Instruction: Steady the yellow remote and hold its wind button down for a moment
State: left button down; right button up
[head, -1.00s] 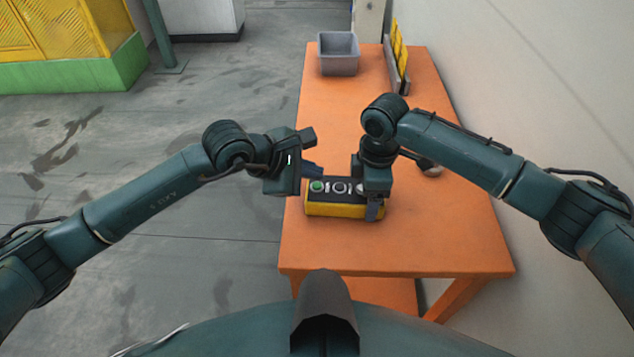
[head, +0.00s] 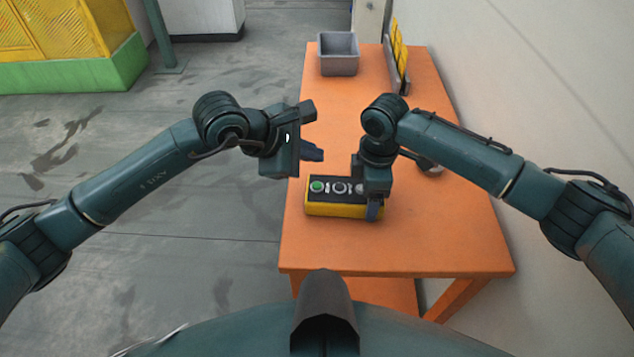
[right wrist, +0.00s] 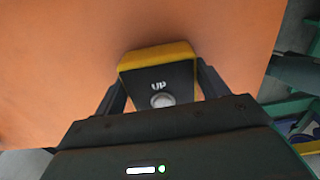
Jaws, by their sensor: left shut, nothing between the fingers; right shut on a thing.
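The yellow remote (head: 338,209) lies on the orange table with its dark face up. A green button (head: 317,186), a pale ringed control (head: 340,187) and a further pale button show on it. My right gripper (head: 372,202) is shut on the remote's right end. In the right wrist view its fingers flank the remote (right wrist: 158,55), where a white button (right wrist: 161,100) under the letters "UP" shows between them. My left gripper (head: 314,153) is shut and empty, beyond the green button in the picture and apart from the remote. Which button is wind cannot be read.
The orange table (head: 420,235) is clear in front of the remote. A grey bin (head: 338,56) and a rack with yellow pieces (head: 398,52) stand at its far end. A small round object (head: 430,167), partly hidden, lies behind my right arm. A wall runs along the right.

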jog(key=o, duration=1.3)
jog(key=shift+r, duration=0.1)
notch_tip(320, 180, up, 12)
jog(key=shift+f, duration=0.1)
